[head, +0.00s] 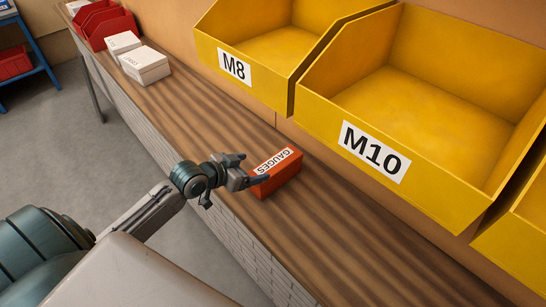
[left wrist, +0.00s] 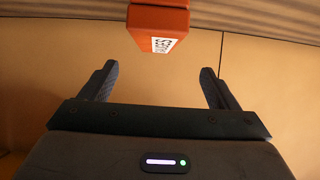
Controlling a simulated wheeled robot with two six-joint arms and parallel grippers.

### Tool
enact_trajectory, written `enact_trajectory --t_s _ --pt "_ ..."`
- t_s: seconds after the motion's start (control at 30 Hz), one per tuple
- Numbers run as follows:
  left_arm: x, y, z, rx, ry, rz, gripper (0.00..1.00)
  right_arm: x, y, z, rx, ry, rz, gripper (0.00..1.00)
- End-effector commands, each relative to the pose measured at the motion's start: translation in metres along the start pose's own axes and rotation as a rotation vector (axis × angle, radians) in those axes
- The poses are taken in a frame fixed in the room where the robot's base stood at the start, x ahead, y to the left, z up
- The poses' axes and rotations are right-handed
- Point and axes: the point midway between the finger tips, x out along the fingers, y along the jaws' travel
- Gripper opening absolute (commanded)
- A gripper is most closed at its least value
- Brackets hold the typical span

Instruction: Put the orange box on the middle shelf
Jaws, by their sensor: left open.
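The orange box (head: 277,174), with a white label reading GAUGES, lies on the wooden bench top. My left gripper (head: 256,168) is open with its fingers right beside the box's left end in the head view; I cannot tell whether they touch it. In the left wrist view the orange box (left wrist: 158,25) is at the top centre, beyond the two spread fingers (left wrist: 158,78), with nothing between them. My right gripper is not in view. No middle shelf can be made out for sure in these views.
Yellow bins marked M8 (head: 236,68) and M10 (head: 375,152) hang over the bench's (head: 215,120) back. White boxes (head: 145,65) and red bins (head: 103,25) stand at its far end. A blue-framed rack (head: 44,62) stands at far left. The bench around the orange box is clear.

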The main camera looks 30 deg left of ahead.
Motion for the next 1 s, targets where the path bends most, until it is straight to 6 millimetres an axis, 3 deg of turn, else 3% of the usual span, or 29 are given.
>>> enact_trajectory --t_s 0.03,0.23,0.5,0.73,1.0 --pt "-0.004 0.003 -0.004 -0.006 -0.003 -0.001 0.83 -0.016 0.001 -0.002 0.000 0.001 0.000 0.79" --pt "0.005 0.005 0.005 -0.005 -0.003 -0.005 0.83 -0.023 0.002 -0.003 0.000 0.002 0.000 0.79" --pt "0.041 0.005 0.004 -0.007 -0.002 -0.005 0.83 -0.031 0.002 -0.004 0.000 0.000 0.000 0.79" --pt "0.058 0.005 0.004 -0.003 -0.003 -0.004 0.83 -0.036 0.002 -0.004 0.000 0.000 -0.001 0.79" --pt "0.087 0.009 -0.003 -0.006 -0.003 -0.003 0.83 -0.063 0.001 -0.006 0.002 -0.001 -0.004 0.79"
